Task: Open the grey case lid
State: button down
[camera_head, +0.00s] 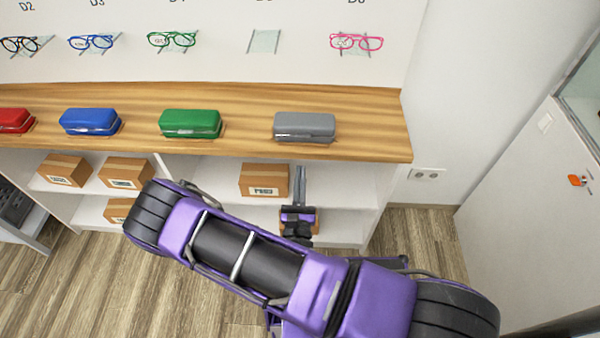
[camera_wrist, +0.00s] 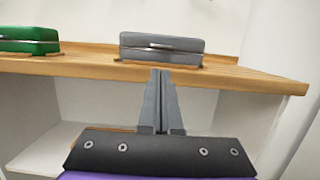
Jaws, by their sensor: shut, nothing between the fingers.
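The grey case (camera_head: 304,127) sits shut on the wooden counter, near its right end. In the wrist view the grey case (camera_wrist: 161,49) is straight ahead, with its lid down and a light mark on its front edge. My gripper (camera_head: 300,170) is in front of the counter, below and apart from the case in the head view. In the wrist view my gripper (camera_wrist: 160,73) has its fingers together and empty, with the tips overlapping the counter's front edge in the picture. The exact gap to the counter and case cannot be told.
The wooden counter (camera_head: 370,130) also bears a green case (camera_head: 190,123), a blue case (camera_head: 91,121) and a red case (camera_head: 14,120). Cardboard boxes (camera_head: 264,180) stand on shelves below. Glasses (camera_head: 356,42) hang on the wall above. A white cabinet (camera_head: 530,190) stands at right.

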aim_at(302, 149)
jog(key=x, duration=0.7)
jog(key=shift+w, duration=0.2)
jog(key=shift+a+r, duration=0.15)
jog(key=shift+r, duration=0.1)
jog(key=shift+r, duration=0.15)
jog(key=shift+s+g+p, duration=0.1)
jog(key=shift+g+p, duration=0.2)
jog(key=shift+p, duration=0.05)
